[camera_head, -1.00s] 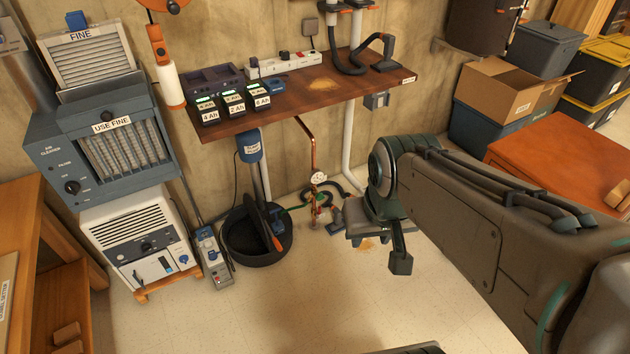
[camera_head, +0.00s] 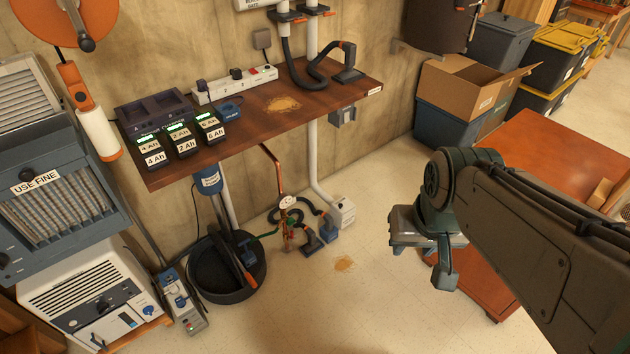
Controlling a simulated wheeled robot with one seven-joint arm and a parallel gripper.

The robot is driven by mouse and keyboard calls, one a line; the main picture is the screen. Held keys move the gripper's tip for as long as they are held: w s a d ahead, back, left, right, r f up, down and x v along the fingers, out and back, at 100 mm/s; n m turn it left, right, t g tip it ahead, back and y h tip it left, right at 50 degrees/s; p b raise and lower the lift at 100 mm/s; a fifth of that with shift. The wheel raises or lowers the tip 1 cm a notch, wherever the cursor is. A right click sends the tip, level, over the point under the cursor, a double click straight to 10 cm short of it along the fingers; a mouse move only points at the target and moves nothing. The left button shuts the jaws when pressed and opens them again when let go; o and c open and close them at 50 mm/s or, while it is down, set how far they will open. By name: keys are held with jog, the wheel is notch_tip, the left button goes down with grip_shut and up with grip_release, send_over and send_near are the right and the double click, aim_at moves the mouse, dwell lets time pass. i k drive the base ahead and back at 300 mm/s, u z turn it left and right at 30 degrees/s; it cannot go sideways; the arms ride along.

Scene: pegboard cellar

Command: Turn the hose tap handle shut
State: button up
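The hose tap (camera_head: 288,236) is small in the head view, low by the wall at the foot of a copper pipe (camera_head: 275,168). A white round piece (camera_head: 287,202) shows at its top. Red and green bits show on it, but the handle's angle is too small to make out. A green hose (camera_head: 264,235) runs from it toward a black tub (camera_head: 204,272). My gripper (camera_head: 444,272) is well to the right of the tap, above the floor and apart from everything. It points down and looks empty; its finger gap cannot be made out.
A wooden wall shelf (camera_head: 335,101) with battery chargers overhangs the tap area. A white pipe (camera_head: 318,165), dark hoses and a white box (camera_head: 343,211) stand just right of the tap. An orange-brown cabinet (camera_head: 540,150) is behind my arm.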

aim_at(290, 222)
jog(key=i, duration=0.6)
jog(key=u, duration=0.8)
jog(key=i, duration=0.45)
jog(key=u, duration=0.5)
